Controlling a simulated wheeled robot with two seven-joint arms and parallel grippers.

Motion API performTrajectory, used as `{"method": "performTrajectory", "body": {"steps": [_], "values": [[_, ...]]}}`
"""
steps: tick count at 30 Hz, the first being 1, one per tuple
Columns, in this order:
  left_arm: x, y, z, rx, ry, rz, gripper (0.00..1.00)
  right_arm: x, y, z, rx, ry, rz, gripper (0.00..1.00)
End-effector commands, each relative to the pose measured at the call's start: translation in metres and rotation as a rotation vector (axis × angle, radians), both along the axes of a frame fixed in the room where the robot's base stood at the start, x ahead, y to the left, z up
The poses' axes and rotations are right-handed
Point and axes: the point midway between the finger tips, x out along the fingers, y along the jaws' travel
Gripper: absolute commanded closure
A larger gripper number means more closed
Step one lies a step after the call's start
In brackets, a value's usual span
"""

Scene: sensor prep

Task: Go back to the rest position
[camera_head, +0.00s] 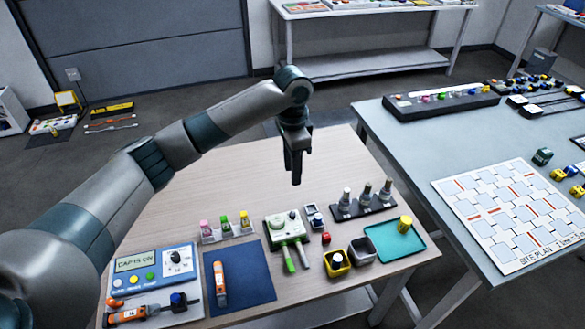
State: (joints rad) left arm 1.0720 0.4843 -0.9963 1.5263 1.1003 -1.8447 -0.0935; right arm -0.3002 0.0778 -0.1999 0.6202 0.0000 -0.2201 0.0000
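My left arm comes in from the left and reaches over the wooden table (345,170). My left gripper (296,178) points down above the back part of the table, apart from the objects there. Its fingers show as one narrow dark shape, so I cannot tell whether they are open or shut. I see nothing held below the fingertips. My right gripper is not in view.
A blue mat (255,283) bears an orange tool (220,284). A control panel (150,265), a green-and-white device (283,229), a black rack (350,210) and a teal tray (415,240) stand nearby. A grey table (405,145) is at right. The wooden table's back is clear.

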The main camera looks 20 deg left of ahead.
Motion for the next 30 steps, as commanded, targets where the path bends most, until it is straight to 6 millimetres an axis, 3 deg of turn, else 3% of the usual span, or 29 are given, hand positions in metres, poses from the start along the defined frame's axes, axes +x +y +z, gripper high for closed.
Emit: {"method": "performTrajectory", "body": {"steps": [9, 14, 20, 30], "values": [[-0.001, -0.001, -0.002, -0.001, 0.001, -0.001, 0.64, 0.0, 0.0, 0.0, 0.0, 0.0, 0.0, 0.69], [-0.007, -0.008, -0.013, -0.013, -0.001, -0.008, 0.64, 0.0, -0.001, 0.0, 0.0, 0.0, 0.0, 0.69], [-0.033, -0.033, -0.051, -0.058, -0.011, -0.027, 0.64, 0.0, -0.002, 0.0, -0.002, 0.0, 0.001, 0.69], [-0.105, -0.084, -0.124, -0.193, -0.063, 0.002, 0.64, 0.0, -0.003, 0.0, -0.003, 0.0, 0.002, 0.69]]}}
